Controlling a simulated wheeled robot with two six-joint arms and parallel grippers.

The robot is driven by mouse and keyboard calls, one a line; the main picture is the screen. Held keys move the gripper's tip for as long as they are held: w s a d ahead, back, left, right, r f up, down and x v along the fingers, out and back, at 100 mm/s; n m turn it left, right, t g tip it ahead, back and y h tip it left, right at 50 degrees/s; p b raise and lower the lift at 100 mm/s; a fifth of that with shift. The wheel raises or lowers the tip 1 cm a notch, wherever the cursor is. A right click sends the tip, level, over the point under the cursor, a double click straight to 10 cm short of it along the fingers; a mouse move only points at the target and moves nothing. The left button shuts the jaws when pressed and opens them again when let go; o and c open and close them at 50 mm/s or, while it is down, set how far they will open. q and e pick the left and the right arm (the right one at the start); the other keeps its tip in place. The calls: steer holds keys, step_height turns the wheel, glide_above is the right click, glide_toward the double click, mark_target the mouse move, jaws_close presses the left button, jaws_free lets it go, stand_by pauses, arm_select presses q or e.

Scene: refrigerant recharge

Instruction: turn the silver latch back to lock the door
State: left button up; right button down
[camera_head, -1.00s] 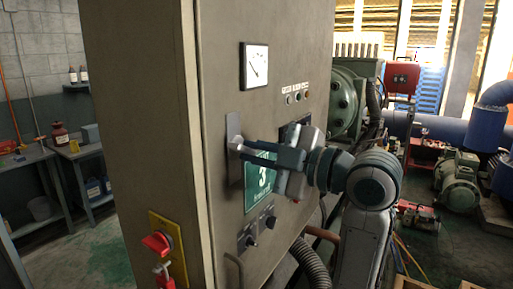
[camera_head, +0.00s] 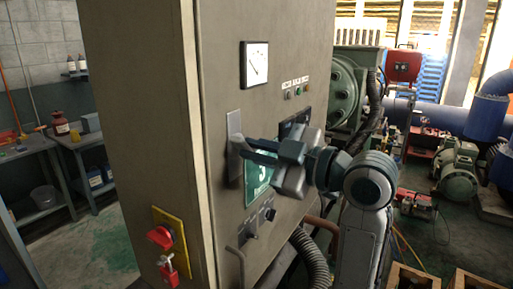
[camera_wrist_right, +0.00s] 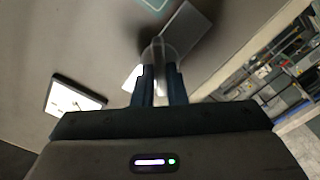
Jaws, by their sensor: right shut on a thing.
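The silver latch (camera_wrist_right: 158,54) is on a metal backing plate (camera_head: 234,122) near the left edge of the grey cabinet door (camera_head: 222,70). My right gripper (camera_head: 241,147) is at the plate, its fingers pointing left onto the latch. In the right wrist view the right gripper (camera_wrist_right: 160,80) has its two fingers on either side of the latch's rounded grip, shut on it. In the head view the fingers mostly hide the latch, so its exact angle is hard to tell. The door looks flush with the cabinet. My left gripper is out of view.
A gauge (camera_head: 255,65) is above the latch, and a green number 3 sign (camera_head: 259,178) is just right of it. A red switch on a yellow plate (camera_head: 170,245) is on the cabinet's side. A curved handle (camera_head: 236,262) and a hose (camera_head: 312,258) are lower down.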

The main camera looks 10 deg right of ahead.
steer(key=shift+r+m+p, duration=0.1)
steer(key=shift+m+p, duration=1.15)
steer(key=shift+m, duration=0.65)
steer(key=shift+p, duration=0.3)
steer(key=shift+m+p, duration=0.9)
steer(key=shift+m, duration=0.6)
steer(key=c, duration=1.5)
jaws_free()
steer(key=shift+d, duration=0.1)
steer(key=shift+c, duration=0.2)
steer(key=shift+w, duration=0.1)
